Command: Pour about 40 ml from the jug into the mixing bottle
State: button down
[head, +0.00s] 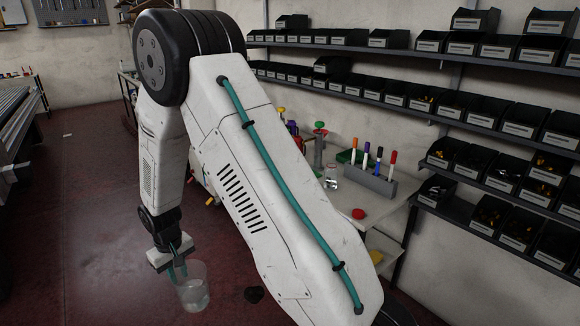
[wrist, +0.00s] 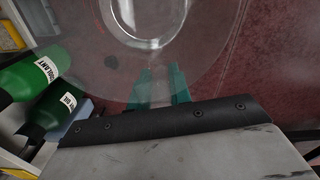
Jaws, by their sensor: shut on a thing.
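A clear jug (head: 194,292) with some clear liquid low inside is held over the red floor, roughly upright. My gripper (head: 179,273) is shut on its side, with teal fingers that also show in the wrist view (wrist: 160,88). In the wrist view the see-through jug (wrist: 200,60) fills the upper middle, in front of the fingers. A small clear glass vessel (head: 332,181) stands on the bench to the right, well apart from my gripper. It may be the mixing bottle, but I cannot tell for sure. My arm hides part of the bench.
The bench (head: 384,208) also carries a grey marker holder (head: 371,185) and a red round piece (head: 358,214). Shelves of black bins (head: 480,160) line the right wall. The floor (head: 75,230) at left is open.

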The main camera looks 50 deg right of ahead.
aim_at(331, 172)
jog(key=u, duration=1.1)
jog(key=k, duration=1.3)
jog(key=z, duration=1.7)
jog(key=i, duration=0.4)
